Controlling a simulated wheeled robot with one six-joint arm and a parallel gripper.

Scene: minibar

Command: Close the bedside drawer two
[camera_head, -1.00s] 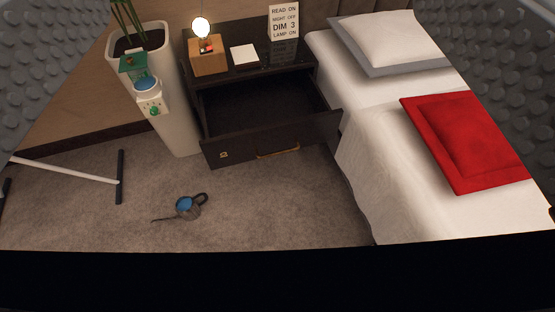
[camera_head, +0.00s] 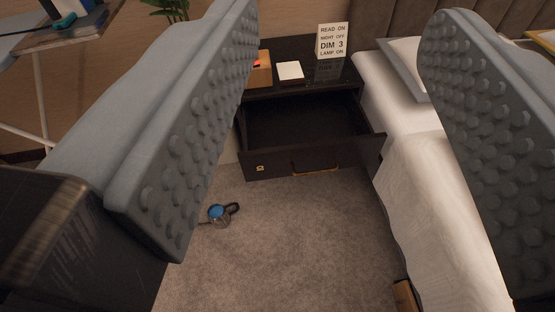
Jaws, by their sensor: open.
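The dark bedside drawer (camera_head: 283,163) is pulled out of the black nightstand (camera_head: 345,71), and its inside looks empty. Its front has a brass handle (camera_head: 315,168) and a small square brass-coloured plate at the left. My gripper (camera_head: 345,195) is open, with one grey studded finger at the left and one at the right of the view. The drawer shows between the fingers, farther off, and neither finger appears to touch it. The left finger hides the area left of the nightstand.
The white bed (camera_head: 405,165) stands close at the drawer's right. A small watering can (camera_head: 220,214) lies on the carpet, lower left. A wooden lamp base (camera_head: 257,70), a notepad (camera_head: 290,71) and a sign (camera_head: 332,41) stand on top.

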